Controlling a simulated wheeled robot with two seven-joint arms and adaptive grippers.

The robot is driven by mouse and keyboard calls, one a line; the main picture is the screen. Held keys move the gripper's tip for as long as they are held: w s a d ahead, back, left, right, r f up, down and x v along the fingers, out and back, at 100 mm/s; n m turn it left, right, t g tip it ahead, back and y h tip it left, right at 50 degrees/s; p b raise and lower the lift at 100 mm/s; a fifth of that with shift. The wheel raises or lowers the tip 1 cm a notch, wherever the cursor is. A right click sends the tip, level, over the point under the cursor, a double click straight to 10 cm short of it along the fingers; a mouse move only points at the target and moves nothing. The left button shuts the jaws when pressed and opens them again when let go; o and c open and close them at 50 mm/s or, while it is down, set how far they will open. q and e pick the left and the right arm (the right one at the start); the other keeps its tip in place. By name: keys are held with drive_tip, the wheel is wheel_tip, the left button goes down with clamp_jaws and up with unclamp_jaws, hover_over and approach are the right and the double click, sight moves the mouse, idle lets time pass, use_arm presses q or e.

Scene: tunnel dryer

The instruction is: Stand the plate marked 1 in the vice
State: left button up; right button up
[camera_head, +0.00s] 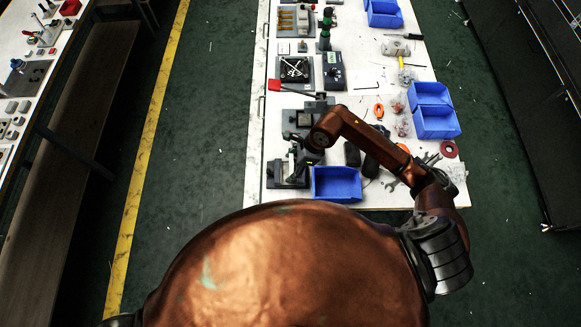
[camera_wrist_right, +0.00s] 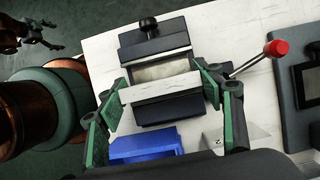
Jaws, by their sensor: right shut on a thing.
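My right gripper (camera_head: 294,157) is over the small dark vice (camera_head: 283,177) at the table's near left corner. In the right wrist view, its green-padded fingers (camera_wrist_right: 163,92) are shut on the two ends of a pale grey plate (camera_wrist_right: 165,88), seen nearly edge-on. The plate lies across the vice (camera_wrist_right: 155,44), which has a black knob at its far end. I cannot tell whether the plate touches the vice, and its mark is hidden. My left gripper (camera_wrist_right: 38,36) shows small and dark above the floor at the top left; its jaws are unclear.
A blue bin (camera_head: 336,184) stands just right of the vice. A red-ended lever (camera_wrist_right: 276,48) sticks out close beside the right gripper. A thin pale plate (camera_wrist_right: 238,135) with a small mark lies on the table. Tools and more blue bins (camera_head: 436,122) crowd the right side.

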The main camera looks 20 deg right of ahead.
drive_tip(key=shift+f, duration=0.9)
drive_tip(key=o, duration=1.5)
drive_tip(key=shift+f, duration=0.1)
drive_tip(key=v, duration=1.2)
